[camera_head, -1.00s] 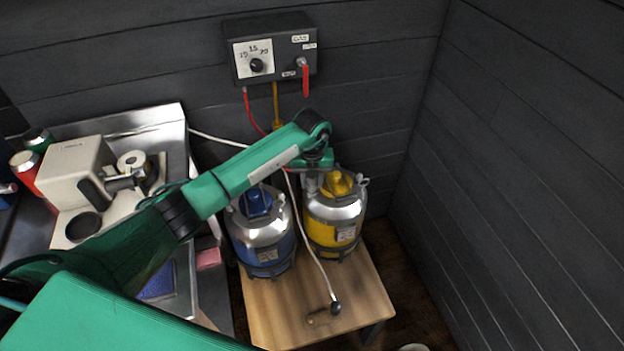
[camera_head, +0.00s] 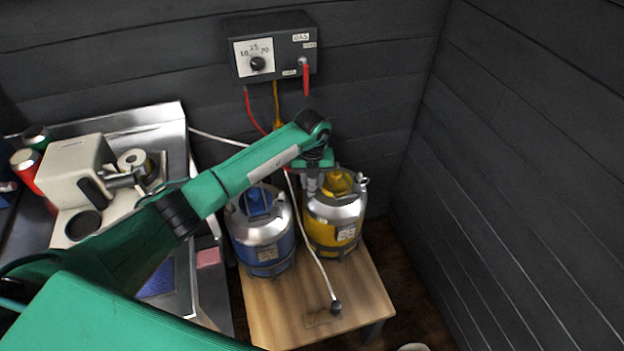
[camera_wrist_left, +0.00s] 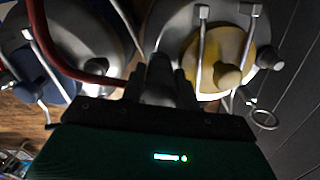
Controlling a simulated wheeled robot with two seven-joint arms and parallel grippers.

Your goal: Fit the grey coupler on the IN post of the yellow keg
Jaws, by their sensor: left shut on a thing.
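The yellow keg (camera_head: 329,235) stands upright on the wooden table, with a silver top and yellow centre; its top also shows in the wrist view (camera_wrist_left: 207,57). My left gripper (camera_head: 313,178) is over the left side of the keg's top. It is shut on the grey coupler (camera_head: 312,188), which points down at the keg's top. In the wrist view the gripper's dark fingers (camera_wrist_left: 160,82) lie left of the yellow centre, and a red hose (camera_wrist_left: 70,66) runs in from the left. The IN post is hidden or cannot be told apart, so I cannot tell whether the coupler touches it. My right gripper is not in view.
A blue keg (camera_head: 262,240) stands close on the left. A white hose (camera_head: 312,247) runs between the kegs to a dark fitting (camera_head: 335,307) on the wooden table (camera_head: 290,318). A grey control box (camera_head: 270,50) hangs on the wall behind. A dark wall is to the right.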

